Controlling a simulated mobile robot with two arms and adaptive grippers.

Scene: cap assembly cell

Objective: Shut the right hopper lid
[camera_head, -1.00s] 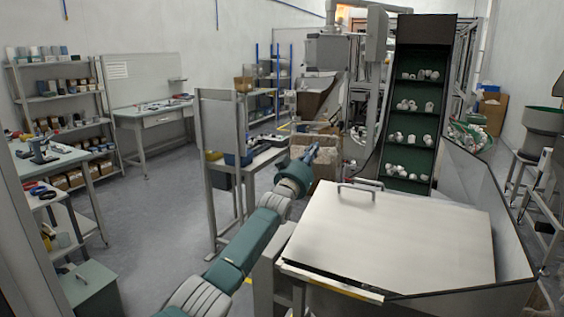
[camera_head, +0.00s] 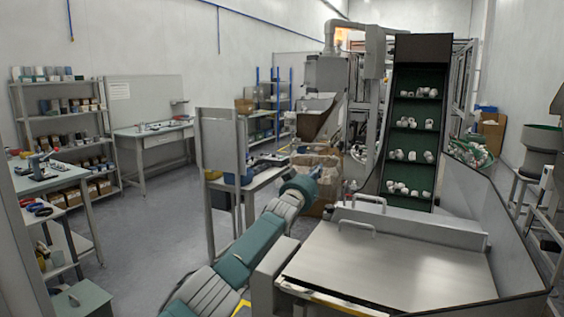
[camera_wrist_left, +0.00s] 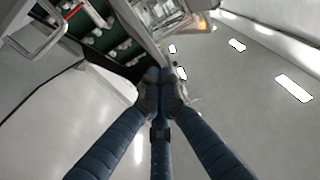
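The hopper's near lid (camera_head: 385,268) is a large pale metal plate at the lower right of the head view. It looks low and nearly flat, with a bar handle (camera_head: 357,228) at its far edge. Behind it a second pale panel (camera_head: 430,230) with its own handle (camera_head: 370,199) stands higher. I cannot tell which of them is the right lid, nor whether the near one is fully seated. My left gripper (camera_head: 314,168) is left of the hopper, apart from both handles. In the left wrist view its dark fingers (camera_wrist_left: 160,78) are together and empty. My right gripper is out of view.
A green conveyor (camera_head: 412,125) carrying white caps rises behind the hopper. The hopper's tall side wall (camera_head: 465,200) bounds the right. A grey frame stand (camera_head: 222,165) and a cardboard box (camera_head: 318,165) are near my left arm. Open floor lies farther left.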

